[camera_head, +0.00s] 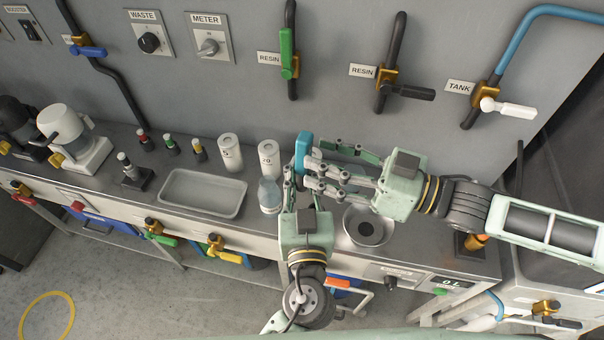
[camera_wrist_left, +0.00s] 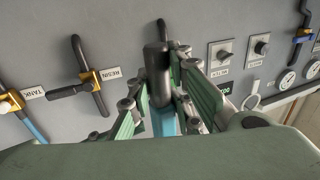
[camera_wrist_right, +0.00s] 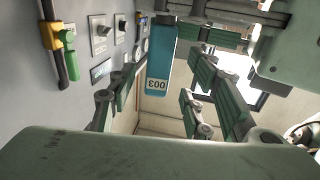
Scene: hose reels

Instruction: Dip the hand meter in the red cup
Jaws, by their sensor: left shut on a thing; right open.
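The hand meter is a blue bar with a dark end, seen in the head view (camera_head: 303,152) and the left wrist view (camera_wrist_left: 163,122). The right wrist view shows its blue body (camera_wrist_right: 160,60) with a white label reading 003. My left gripper (camera_head: 297,178) is shut on it and holds it above the bench. My right gripper (camera_head: 312,168) is open beside the meter; in the right wrist view the meter lies between its fingers. I cannot make out a clear red cup; a small red-and-grey item (camera_head: 144,140) stands at the back left of the bench.
A shallow tray (camera_head: 203,212), white canisters (camera_head: 230,153) and a clear bottle (camera_head: 268,194) are left of the grippers. A round dish (camera_head: 368,229) sits below my right arm. Resin and tank valves (camera_head: 388,88) stick out from the wall behind.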

